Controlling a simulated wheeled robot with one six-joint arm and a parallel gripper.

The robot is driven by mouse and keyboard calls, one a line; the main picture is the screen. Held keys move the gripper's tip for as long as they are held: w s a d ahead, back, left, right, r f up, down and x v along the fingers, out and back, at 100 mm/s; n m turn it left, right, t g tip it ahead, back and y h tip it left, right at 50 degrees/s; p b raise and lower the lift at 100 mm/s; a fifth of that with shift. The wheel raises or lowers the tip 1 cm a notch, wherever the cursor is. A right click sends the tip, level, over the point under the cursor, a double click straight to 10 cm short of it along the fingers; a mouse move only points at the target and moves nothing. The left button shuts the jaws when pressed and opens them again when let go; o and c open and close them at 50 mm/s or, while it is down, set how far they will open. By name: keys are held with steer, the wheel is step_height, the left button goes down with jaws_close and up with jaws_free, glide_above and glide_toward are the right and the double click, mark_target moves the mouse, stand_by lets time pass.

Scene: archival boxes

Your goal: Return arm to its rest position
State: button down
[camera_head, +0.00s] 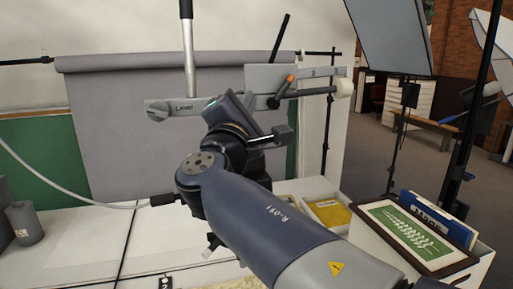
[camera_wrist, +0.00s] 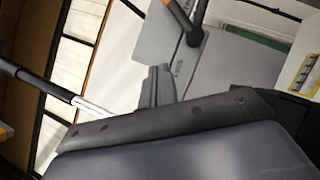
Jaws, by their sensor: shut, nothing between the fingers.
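My arm rises from the bottom right of the head view and bends at a dark elbow, with its wrist end in front of the grey backdrop. My gripper (camera_wrist: 156,87) shows in the wrist view as two dark fingers close together, shut with nothing between them. In the head view my own arm links partly hide the gripper, and its fingertips are hard to make out.
A grey backdrop (camera_head: 120,130) hangs behind the arm. A yellow-filled tray (camera_head: 327,214) is beside the arm. Grey cylinders (camera_head: 24,222) stand far left.

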steer(key=shift+b+v, duration=0.35)
steer(key=shift+v, duration=1.25)
steer(key=shift+w, duration=0.1)
